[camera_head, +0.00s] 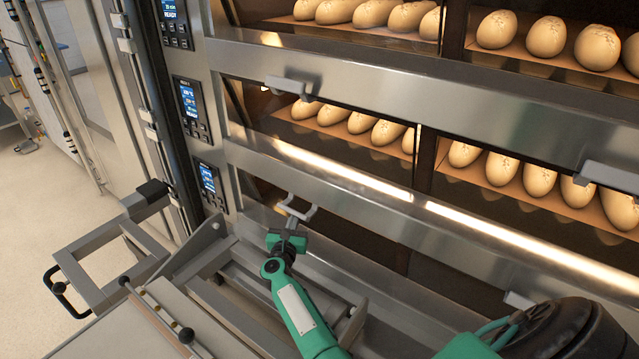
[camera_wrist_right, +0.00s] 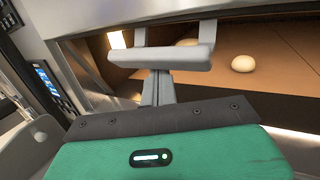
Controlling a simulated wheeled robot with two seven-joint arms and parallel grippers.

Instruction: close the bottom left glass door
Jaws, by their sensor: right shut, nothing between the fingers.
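The bottom left glass door is at the lowest oven deck in the head view. Its pale grey handle (camera_head: 297,211) stands out in front of the dark opening. In the right wrist view the handle (camera_wrist_right: 165,58) is a bar on two posts. My right gripper (camera_head: 289,232) is green and grey, its fingers shut and empty. It is right at the handle bar. In the wrist view its fingers (camera_wrist_right: 158,90) reach up to the bar; contact is hard to tell. How far the door stands open cannot be told. My left gripper is not in view.
Oven decks above hold rows of pale loaves (camera_head: 367,124). Control panels (camera_head: 207,178) line the left. A steel frame with a black handle (camera_head: 58,287) stands at lower left. Pale buns (camera_wrist_right: 243,63) show inside the deck. Open floor (camera_head: 40,215) lies at the far left.

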